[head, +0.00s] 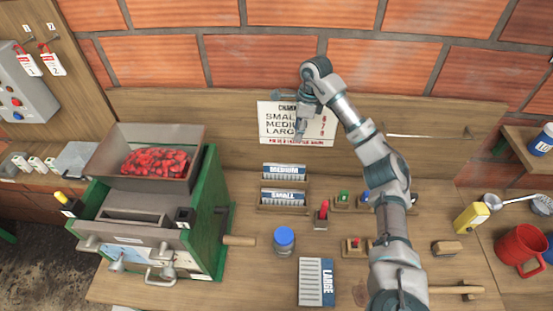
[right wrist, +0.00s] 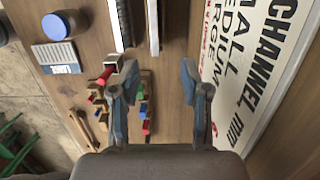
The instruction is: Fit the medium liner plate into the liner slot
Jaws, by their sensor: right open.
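The medium liner plate (head: 284,171), white and blue and labelled MEDIUM, stands in a wooden rack at the back of the bench. The small plate (head: 283,197) stands in a rack just in front of it. The large plate (head: 316,282) lies flat near the front edge. My right gripper (head: 302,120) is raised in front of the channel sign, above and right of the medium plate. In the right wrist view its fingers (right wrist: 157,85) are apart with nothing held between them. The green pulper (head: 160,225) stands at left; I cannot make out its liner slot. My left gripper is not in view.
A blue-lidded jar (head: 284,240) stands between the pulper's handle (head: 238,240) and the large plate. Small coloured parts (head: 343,198) sit right of the racks. The channel sign (head: 285,124) is on the back board. A red mug (head: 521,250) stands far right.

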